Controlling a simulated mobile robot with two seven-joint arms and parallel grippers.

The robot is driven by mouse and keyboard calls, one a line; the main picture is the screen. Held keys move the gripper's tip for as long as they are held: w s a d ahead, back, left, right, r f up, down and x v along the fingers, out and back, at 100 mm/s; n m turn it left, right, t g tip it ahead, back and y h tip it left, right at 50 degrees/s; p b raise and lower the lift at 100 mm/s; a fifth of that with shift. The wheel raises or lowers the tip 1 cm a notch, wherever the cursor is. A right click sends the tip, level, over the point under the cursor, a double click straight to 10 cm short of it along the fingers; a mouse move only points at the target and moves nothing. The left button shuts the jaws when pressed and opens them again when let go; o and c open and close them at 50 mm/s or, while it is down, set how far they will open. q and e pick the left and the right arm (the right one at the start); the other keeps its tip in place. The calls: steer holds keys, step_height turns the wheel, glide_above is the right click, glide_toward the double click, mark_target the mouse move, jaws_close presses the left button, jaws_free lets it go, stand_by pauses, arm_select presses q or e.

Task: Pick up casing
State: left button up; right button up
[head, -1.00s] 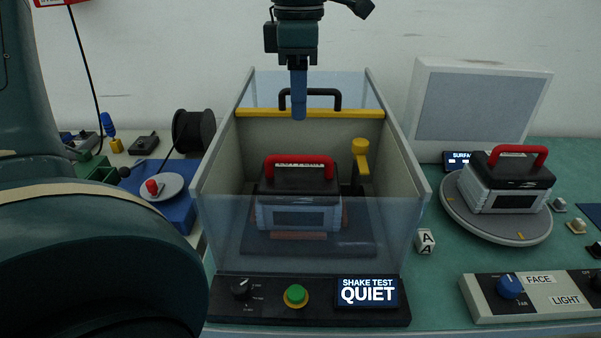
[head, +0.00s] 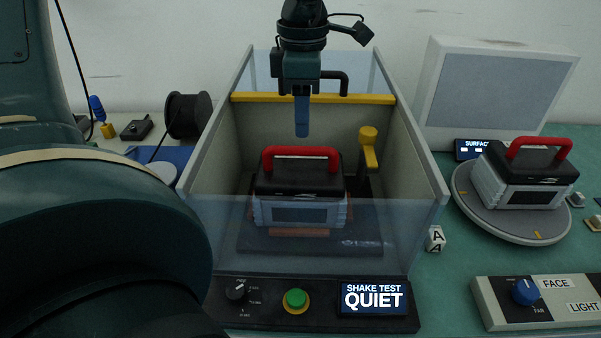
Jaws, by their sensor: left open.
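A casing (head: 299,208), grey with a black lid and a red handle (head: 301,151), sits upright on a dark plate inside the clear-fronted shake test box (head: 428,195). A second, similar casing (head: 524,183) with a red handle stands on a round grey turntable (head: 470,208) at the right. My left gripper (head: 302,130) hangs above the box, pointing down, over the casing's handle and apart from it. Its fingers overlap from this angle. My right gripper is not in view.
A yellow bar (head: 340,98) crosses the box toward its back, and a yellow lever (head: 368,150) stands inside at right. The front panel has a green button (head: 296,300) and a screen reading "SHAKE TEST QUIET" (head: 374,298). A lettered cube (head: 436,239) stands beside the box.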

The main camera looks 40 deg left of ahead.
arm_select(q)
glide_above(300, 179)
steer(key=w+a, duration=0.2)
step_height(300, 179, down, 5)
steer(key=shift+d+f, duration=0.15)
jaws_close()
stand_by(1.2)
